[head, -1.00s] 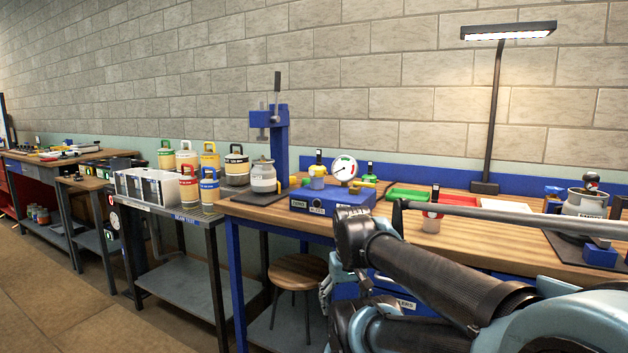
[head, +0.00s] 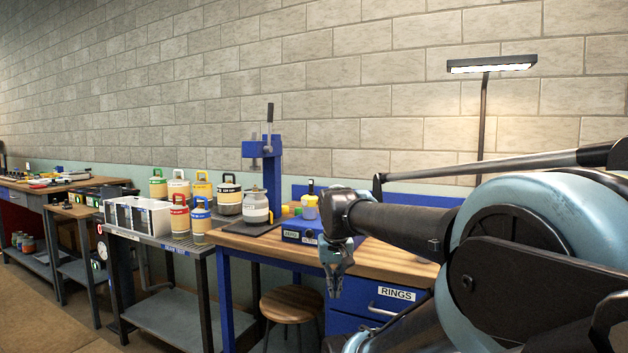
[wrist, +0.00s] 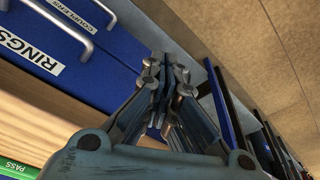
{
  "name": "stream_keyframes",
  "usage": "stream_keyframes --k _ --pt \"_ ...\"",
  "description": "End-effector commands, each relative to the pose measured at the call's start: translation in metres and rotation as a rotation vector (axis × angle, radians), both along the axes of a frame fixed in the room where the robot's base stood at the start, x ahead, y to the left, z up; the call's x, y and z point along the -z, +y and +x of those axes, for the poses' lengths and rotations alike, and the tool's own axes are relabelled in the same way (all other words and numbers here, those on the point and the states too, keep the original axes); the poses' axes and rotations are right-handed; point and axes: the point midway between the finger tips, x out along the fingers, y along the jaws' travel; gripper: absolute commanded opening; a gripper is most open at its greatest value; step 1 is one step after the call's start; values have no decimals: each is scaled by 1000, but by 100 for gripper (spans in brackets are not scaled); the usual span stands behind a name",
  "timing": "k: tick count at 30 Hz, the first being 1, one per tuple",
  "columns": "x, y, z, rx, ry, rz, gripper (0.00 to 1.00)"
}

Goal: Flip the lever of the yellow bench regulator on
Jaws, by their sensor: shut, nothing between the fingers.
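I cannot make out the yellow bench regulator or its lever in either current view; my arm covers the part of the bench where a round gauge with yellow parts showed earlier. My gripper (head: 336,294) is shut and empty, pointing down in front of the wooden bench (head: 262,240), left of the drawer marked RINGS (head: 392,293). In the wrist view, the fingers of my gripper (wrist: 166,72) are together, with blue drawers (wrist: 75,75) to their left and floor beyond.
A blue scale box (head: 300,236) stands on the bench, bearing a small yellow-topped container (head: 308,208). A blue press (head: 272,165) and grey canister (head: 256,207) stand left. A wooden stool (head: 291,304) is below. A side table (head: 165,238) with several cylinders stands further left.

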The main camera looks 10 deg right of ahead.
Motion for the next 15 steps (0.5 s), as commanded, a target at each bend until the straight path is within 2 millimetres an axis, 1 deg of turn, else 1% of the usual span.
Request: stream_keyframes --k 1,3,8,15 --pt "-17 -1 13 18 -1 -2 0" --pt "-37 -3 29 47 -4 -5 0" --pt "-81 -6 66 111 -11 -10 0" --pt "-143 -10 122 207 -23 -18 0"
